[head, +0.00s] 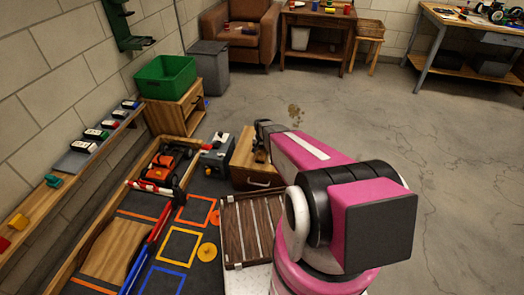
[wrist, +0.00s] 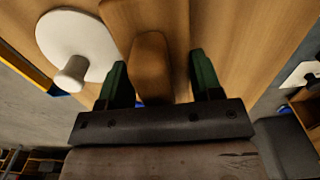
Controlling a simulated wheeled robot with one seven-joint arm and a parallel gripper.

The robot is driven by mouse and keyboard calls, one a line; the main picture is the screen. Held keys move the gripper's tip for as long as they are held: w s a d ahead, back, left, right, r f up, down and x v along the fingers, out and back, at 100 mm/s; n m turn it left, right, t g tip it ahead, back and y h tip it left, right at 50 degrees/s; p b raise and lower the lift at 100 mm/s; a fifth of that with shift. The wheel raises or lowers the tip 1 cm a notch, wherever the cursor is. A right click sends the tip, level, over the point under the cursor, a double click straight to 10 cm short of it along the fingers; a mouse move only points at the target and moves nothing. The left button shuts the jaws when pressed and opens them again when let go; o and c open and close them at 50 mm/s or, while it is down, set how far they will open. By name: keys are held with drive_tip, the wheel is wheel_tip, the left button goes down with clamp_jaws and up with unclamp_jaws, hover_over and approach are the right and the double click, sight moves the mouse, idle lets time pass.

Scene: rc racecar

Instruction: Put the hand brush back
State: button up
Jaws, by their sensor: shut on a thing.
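In the wrist view, the green fingers of my gripper (wrist: 160,78) stand on both sides of a rounded brown wooden handle (wrist: 150,55), which I take to be the hand brush's. My gripper is shut on it. The handle lies over a light wooden surface (wrist: 230,35); whether it touches that surface I cannot tell. The brush's bristles are not clearly visible.
A white disc with a knob (wrist: 75,40) lies left of the fingers in the wrist view. In the head view, a grey toolbox (head: 217,150) stands left of the wooden box, and a dark slatted panel (head: 250,230) lies in front. Open floor (head: 450,190) is to the right.

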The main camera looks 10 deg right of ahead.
drive_tip(key=o, duration=0.8)
drive_tip(key=shift+f, duration=0.1)
drive_tip(key=shift+o, duration=0.2)
wheel_tip(320, 180, up, 12)
drive_tip(key=shift+f, duration=0.15)
drive_tip(key=shift+s+r, duration=0.15)
drive_tip(key=shift+r, duration=0.15)
drive_tip(key=s+r+n, duration=0.2)
drive_tip(key=s+r, duration=0.5)
drive_tip(key=s, duration=0.4)
drive_tip(key=s+r+n, duration=0.2)
drive_tip(key=s+r, duration=0.5)
drive_tip(key=s, duration=0.3)
drive_tip(key=shift+s+n, duration=0.3)
drive_tip(key=shift+s, duration=0.05)
